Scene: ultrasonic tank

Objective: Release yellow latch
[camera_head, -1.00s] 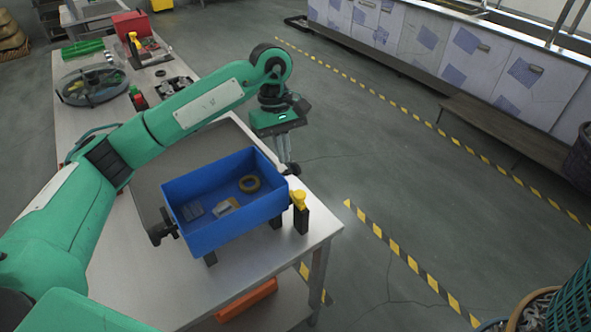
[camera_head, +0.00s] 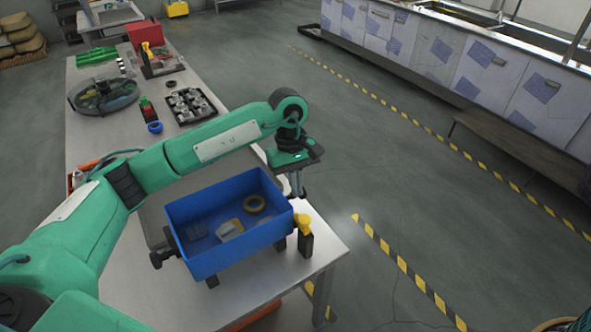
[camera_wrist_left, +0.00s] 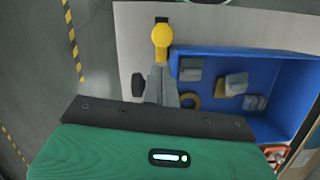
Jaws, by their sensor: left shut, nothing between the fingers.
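The yellow latch (camera_head: 303,222) sits on top of a black post (camera_head: 306,244) at the right end of a blue tank (camera_head: 205,262). In the left wrist view the yellow latch (camera_wrist_left: 161,38) is just beyond my fingertips, beside the blue tank (camera_wrist_left: 245,56). My left gripper (camera_head: 298,194) points down, shut and empty, just behind the latch in the head view. Its closed fingers also show in the left wrist view (camera_wrist_left: 159,76). I cannot tell whether the fingertips touch the latch. My right gripper is not in view.
The tank holds a yellowish ring (camera_head: 254,203) and several small pieces. A black knob (camera_head: 161,257) sticks out at its left. The steel table (camera_head: 150,290) has its right edge close by. A black tray of parts (camera_head: 190,105) and a red box (camera_head: 142,32) stand farther back.

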